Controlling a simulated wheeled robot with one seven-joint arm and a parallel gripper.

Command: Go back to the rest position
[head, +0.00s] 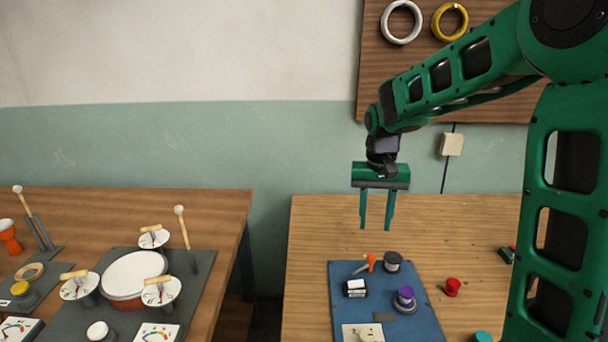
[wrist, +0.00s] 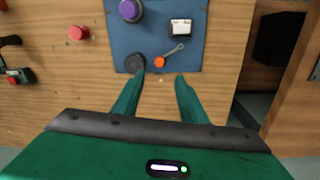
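My gripper (head: 376,212) hangs from my green arm above the back part of the right-hand table (head: 460,215), fingers pointing down. Its two green fingers are apart with nothing between them. In the wrist view the open gripper (wrist: 158,82) is over bare wood, by the edge of the blue mat (wrist: 150,40). The blue mat also shows in the head view (head: 425,318) and lies in front of and below the fingers. The fingers touch nothing that I can see.
On the mat are an orange-ended tool (head: 371,261), a dark round piece (head: 392,262), a white-labelled box (head: 355,288) and a purple-topped piece (head: 405,295). A red piece (head: 452,286) stands right of it. The left table (head: 215,215) holds a drum (head: 133,274); a gap separates the tables.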

